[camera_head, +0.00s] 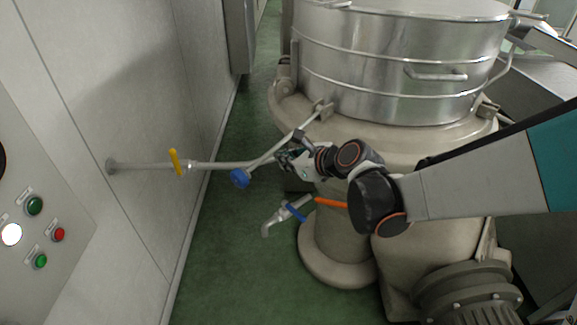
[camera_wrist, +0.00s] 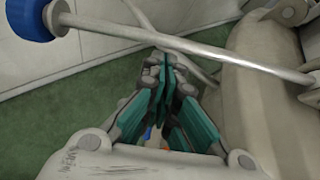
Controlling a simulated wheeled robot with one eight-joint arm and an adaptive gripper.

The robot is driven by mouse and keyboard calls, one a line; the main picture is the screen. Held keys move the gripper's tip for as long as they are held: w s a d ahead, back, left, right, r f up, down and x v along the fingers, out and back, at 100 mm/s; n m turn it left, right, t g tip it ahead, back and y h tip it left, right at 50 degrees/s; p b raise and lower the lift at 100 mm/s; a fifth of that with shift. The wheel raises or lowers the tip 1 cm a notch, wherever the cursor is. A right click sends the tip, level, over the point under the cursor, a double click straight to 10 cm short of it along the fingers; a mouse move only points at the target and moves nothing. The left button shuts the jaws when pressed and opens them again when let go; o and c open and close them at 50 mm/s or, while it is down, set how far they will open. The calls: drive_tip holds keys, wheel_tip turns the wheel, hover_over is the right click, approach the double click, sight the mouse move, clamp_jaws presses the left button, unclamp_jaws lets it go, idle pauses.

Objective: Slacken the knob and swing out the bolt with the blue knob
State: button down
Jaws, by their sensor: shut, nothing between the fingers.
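The blue knob (camera_head: 240,178) sits at the free outer end of a pale metal bolt (camera_head: 265,157). The bolt slants outward and down to the left from a bracket (camera_head: 325,109) on the machine's rim, with the knob well clear of the machine. In the wrist view the blue knob (camera_wrist: 30,18) is at top left and the bolt (camera_wrist: 185,42) runs across to the right edge. My gripper (camera_head: 283,157) is shut and empty beside the bolt, between knob and bracket. In the wrist view its fingertips (camera_wrist: 165,65) are close to the bolt; I cannot tell whether they touch.
A wall pipe with a yellow lever (camera_head: 175,162) reaches in from the left, close to the knob. A tap with a blue handle (camera_head: 294,211) and an orange lever (camera_head: 331,202) are below my gripper. The steel drum (camera_head: 400,60) stands behind. Green floor is clear at front left.

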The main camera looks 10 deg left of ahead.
idle(0.3)
drive_tip(key=r, duration=0.1)
drive_tip(key=r+p, duration=0.1)
drive_tip(key=r+m+g+p, duration=0.1)
drive_tip(key=shift+s+a+r+y, duration=0.15)
drive_tip(key=shift+s+r+y, duration=0.1)
drive_tip(key=shift+s+y, duration=0.05)
